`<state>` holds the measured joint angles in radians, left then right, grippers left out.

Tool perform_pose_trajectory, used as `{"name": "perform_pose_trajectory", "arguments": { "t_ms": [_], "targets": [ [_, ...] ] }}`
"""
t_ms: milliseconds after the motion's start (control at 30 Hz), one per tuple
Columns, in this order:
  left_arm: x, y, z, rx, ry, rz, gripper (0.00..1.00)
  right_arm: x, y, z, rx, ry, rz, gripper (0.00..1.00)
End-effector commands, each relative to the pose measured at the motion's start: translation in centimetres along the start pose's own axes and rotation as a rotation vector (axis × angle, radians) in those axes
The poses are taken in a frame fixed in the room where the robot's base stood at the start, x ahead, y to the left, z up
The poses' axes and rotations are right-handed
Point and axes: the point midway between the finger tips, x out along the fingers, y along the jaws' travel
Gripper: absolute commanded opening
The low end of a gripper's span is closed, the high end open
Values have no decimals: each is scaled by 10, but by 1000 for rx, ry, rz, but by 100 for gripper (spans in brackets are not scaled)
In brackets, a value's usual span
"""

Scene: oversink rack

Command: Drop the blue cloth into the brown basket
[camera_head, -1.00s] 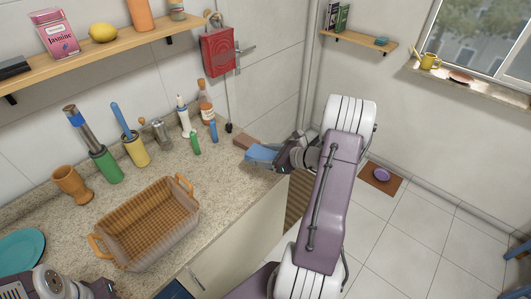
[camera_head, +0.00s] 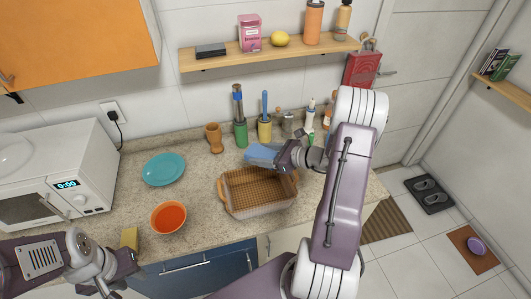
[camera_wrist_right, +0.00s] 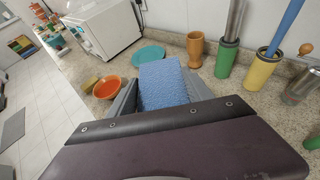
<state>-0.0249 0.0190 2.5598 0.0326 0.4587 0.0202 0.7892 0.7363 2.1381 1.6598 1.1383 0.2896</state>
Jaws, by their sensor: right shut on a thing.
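The blue cloth (camera_head: 262,155) is held in my right gripper (camera_head: 278,156), which is shut on it. In the right wrist view the cloth (camera_wrist_right: 166,84) sticks out between the fingers. The brown basket (camera_head: 240,207) stands on the counter with its handles at the left and right. In the head view the cloth appears over the back rim of the basket; its exact height is hard to tell. The basket is not visible in the right wrist view. My left gripper (camera_head: 122,264) is at the lower left, near the counter's front edge, and its fingers are not clear.
An orange bowl (camera_head: 168,217), a teal plate (camera_head: 164,169) and a yellow sponge (camera_head: 130,238) lie left of the basket. A wooden cup (camera_head: 214,138), a green holder (camera_head: 240,134) and a yellow holder (camera_head: 264,131) stand behind it. A shelf (camera_head: 270,54) hangs above.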

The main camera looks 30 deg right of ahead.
Motion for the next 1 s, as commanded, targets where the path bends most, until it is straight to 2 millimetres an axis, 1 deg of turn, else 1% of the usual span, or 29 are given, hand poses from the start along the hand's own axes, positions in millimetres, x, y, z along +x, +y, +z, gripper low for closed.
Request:
{"name": "perform_pose_trajectory", "arguments": {
  "t_ms": [133,233,500,600,867,900,967,1000],
  "targets": [
    [5,0,1,0,0,0,34,2,0,-5,0,0,0,20],
    [12,0,1,0,0,0,34,6,0,-13,1,0,1,20],
    [40,-1,4,0,-1,0,34,20,0,-49,2,0,0,20],
    [46,-1,5,0,-1,0,34,24,0,-57,1,0,0,20],
    [45,-1,5,0,0,0,34,24,0,-57,0,0,0,20],
    [45,-1,5,0,0,0,34,24,0,-57,0,0,0,67],
    [45,-1,5,0,0,0,34,24,0,-57,0,0,0,84],
    [45,-1,5,0,0,0,34,23,0,-57,0,0,0,84]
  ]
}}
